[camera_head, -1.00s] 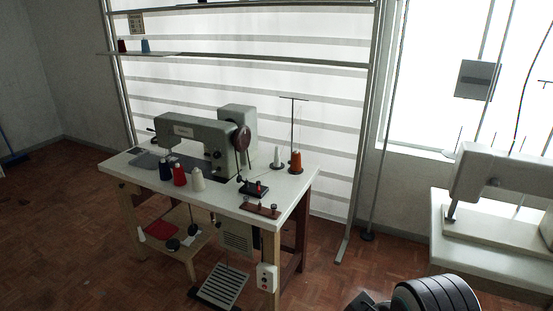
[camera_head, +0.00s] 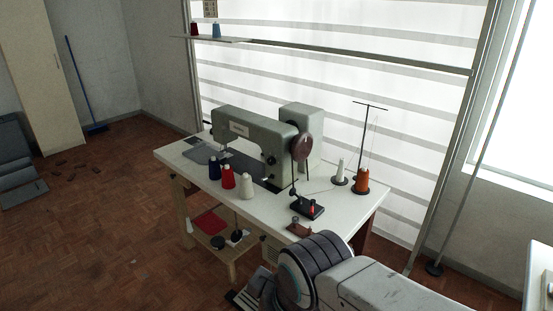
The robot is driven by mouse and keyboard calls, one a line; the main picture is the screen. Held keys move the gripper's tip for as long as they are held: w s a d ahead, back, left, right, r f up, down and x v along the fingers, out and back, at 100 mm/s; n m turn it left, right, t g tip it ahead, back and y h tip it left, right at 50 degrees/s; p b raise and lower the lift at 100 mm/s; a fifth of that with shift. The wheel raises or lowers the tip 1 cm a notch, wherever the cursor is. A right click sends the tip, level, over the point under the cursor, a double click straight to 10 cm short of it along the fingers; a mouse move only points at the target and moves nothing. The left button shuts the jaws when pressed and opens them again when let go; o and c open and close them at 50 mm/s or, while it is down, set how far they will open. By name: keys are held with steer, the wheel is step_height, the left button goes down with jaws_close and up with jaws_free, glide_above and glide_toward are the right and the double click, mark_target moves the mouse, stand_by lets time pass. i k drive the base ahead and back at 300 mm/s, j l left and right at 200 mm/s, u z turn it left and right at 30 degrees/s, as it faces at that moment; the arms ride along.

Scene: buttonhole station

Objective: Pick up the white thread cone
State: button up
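A white thread cone (camera_head: 247,187) stands upright on the front part of the white sewing table (camera_head: 272,210). It is the rightmost of a short row, beside a red cone (camera_head: 228,177) and a dark blue cone (camera_head: 214,168). A second white cone (camera_head: 340,174) stands further back by the thread stand, next to an orange cone (camera_head: 362,181). My arm shows at the bottom right, in front of the table's right corner. My gripper's fingers are not visible.
A grey sewing machine (camera_head: 262,136) stands behind the row of cones. A small black device (camera_head: 308,207) sits right of the white cone. A lower wooden shelf (camera_head: 222,246) is under the table. The floor (camera_head: 100,220) on the left is mostly open.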

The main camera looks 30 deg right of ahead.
mark_target(341, 165)
steer(key=i+l+u, duration=0.15)
steer(key=l+u, duration=0.75)
steer(key=l, duration=0.2)
steer(key=l+u, duration=0.45)
steer(key=l, duration=0.15)
steer(key=k+l+u, duration=0.15)
steer(key=l+u, duration=0.35)
steer(key=k+l+u, duration=0.2)
steer(key=l+u, duration=0.15)
steer(key=k+l+u, duration=0.55)
steer(key=u, duration=0.15)
